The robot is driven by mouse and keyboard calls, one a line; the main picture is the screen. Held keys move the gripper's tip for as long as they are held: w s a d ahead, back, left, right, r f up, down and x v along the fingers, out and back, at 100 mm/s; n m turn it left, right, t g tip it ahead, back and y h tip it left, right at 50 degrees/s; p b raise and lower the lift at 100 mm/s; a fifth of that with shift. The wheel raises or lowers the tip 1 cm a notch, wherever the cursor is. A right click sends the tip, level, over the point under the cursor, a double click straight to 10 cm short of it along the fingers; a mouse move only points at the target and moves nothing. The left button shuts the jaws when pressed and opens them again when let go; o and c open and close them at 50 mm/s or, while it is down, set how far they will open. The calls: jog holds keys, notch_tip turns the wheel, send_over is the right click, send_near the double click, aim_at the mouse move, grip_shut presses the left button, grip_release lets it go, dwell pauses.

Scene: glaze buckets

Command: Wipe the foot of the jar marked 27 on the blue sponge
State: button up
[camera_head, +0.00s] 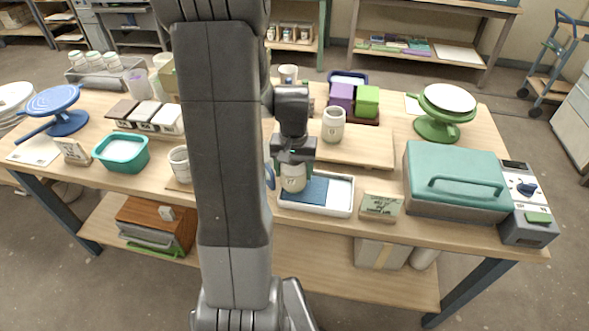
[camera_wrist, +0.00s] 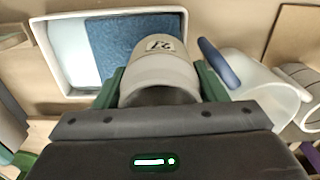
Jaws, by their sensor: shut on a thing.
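The jar marked 27 (camera_wrist: 162,68) is pale, with its number label visible in the wrist view. It also shows in the head view (camera_head: 293,180). My gripper (camera_wrist: 160,86) is shut on it, with a green finger on either side; in the head view my gripper (camera_head: 294,160) is above the tray's left end. The blue sponge (camera_head: 318,190) lies in a white tray (camera_head: 345,205) and also shows in the wrist view (camera_wrist: 106,42). The jar is over or at the sponge's left part in the head view. Whether its foot touches the sponge is unclear.
A blue-handled vessel (camera_wrist: 255,80) stands close beside the jar. A sign card (camera_head: 381,206) and a teal-lidded box (camera_head: 455,178) stand right of the tray. Another pale jar (camera_head: 333,125) stands behind on a wooden board (camera_head: 365,148). My arm hides part of the table.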

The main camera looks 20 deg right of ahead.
aim_at(294, 165)
jog(key=shift+r+p, duration=2.5)
jog(key=shift+r, duration=1)
jog(key=shift+f, duration=0.1)
